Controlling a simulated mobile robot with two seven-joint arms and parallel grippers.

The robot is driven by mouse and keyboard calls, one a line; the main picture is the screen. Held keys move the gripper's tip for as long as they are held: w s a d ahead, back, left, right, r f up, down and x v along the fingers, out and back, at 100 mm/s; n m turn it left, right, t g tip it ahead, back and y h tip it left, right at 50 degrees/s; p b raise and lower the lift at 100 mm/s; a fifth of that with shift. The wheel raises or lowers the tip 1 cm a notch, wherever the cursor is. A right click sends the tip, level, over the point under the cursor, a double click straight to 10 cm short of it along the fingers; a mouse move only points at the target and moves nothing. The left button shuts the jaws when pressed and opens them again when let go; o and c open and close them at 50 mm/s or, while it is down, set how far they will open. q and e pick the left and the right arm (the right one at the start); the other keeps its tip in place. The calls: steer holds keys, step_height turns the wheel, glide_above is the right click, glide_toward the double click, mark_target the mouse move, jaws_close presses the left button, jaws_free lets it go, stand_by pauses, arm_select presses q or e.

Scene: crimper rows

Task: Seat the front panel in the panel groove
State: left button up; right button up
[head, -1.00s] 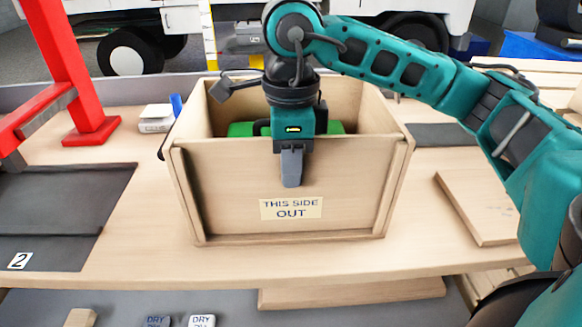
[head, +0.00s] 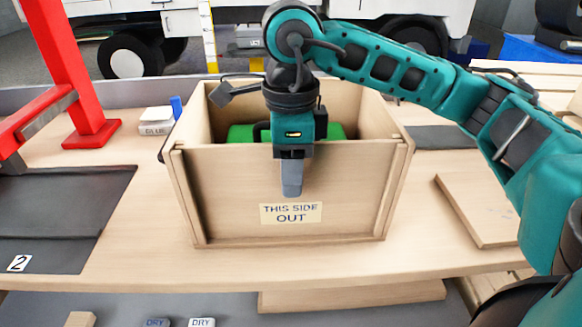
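The front panel (head: 235,185) is a pale wooden board with a "THIS SIDE OUT" label facing me. It stands upright across the front of the open wooden crate, between the side walls' front edges. Its top edge looks about level with theirs, and its lower edge is at the crate's bottom front strip. The groove itself is hidden. My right gripper (head: 291,178) points down over the middle of the panel's top edge. One grey finger shows in front of the panel; the other is hidden, so its grip is unclear. My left gripper is out of view.
A green object (head: 240,132) lies inside the crate. A red frame (head: 75,75) and a dark mat (head: 60,215) are on the left, with a glue container (head: 156,121) behind. A wooden board (head: 478,210) lies at right. Bench in front of the crate is clear.

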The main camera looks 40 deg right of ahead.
step_height(320, 180, up, 11)
steer(key=p, duration=0.2)
steer(key=shift+p, duration=0.3)
steer(key=shift+r, duration=0.55)
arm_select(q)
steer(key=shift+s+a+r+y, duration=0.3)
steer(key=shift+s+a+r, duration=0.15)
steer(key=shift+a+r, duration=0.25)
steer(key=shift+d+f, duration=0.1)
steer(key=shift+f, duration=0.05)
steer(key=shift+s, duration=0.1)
